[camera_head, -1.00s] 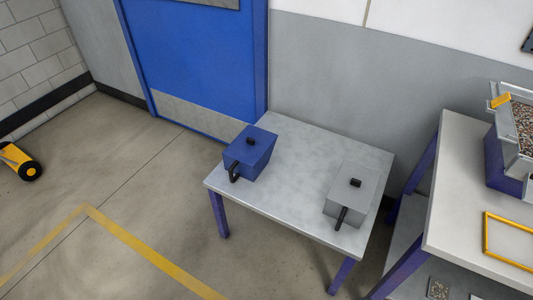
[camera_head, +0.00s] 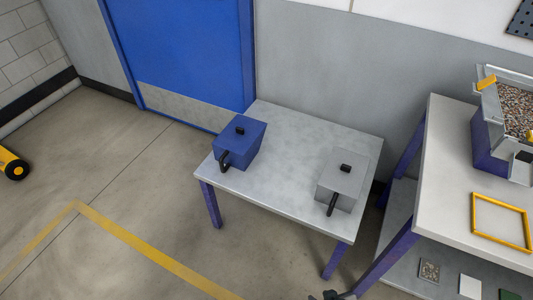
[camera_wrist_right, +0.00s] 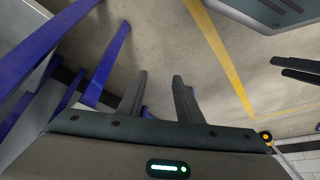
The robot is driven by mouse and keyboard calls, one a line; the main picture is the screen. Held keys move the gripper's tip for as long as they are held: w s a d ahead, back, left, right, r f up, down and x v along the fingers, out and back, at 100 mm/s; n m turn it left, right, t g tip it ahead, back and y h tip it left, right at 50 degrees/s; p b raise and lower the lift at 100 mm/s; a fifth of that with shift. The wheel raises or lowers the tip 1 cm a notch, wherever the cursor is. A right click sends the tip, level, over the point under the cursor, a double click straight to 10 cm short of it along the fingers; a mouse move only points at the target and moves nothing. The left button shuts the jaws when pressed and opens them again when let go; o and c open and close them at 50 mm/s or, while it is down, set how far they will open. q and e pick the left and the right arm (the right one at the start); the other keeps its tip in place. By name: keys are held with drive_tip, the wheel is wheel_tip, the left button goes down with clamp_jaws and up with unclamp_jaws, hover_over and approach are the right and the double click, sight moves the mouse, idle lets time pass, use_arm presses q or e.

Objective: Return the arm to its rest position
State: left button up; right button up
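My right gripper (camera_head: 330,295) just shows as a dark tip at the bottom edge of the head view, in front of the small table. In the right wrist view its two dark fingers (camera_wrist_right: 161,76) stand apart with nothing between them, over the floor. My left gripper is outside the head view. Two dark fingers at the right edge of the right wrist view look like my left gripper (camera_wrist_right: 283,67), with a gap between them and nothing held.
A small grey table (camera_head: 280,165) carries a blue lidded box (camera_head: 238,148) and a grey lidded box (camera_head: 340,185). A workbench (camera_head: 445,160) at right holds a bin of mixed bits (camera_head: 515,110) and a yellow frame (camera_head: 474,215). Floor at left is mostly clear.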

drive_tip(key=s+a+f+t+y, duration=0.1)
drive_tip(key=s+a+f+t, duration=0.1)
drive_tip(key=f, duration=1.4)
drive_tip(key=shift+s+a, duration=0.25)
drive_tip(key=shift+s, duration=0.3)
idle(1.0)
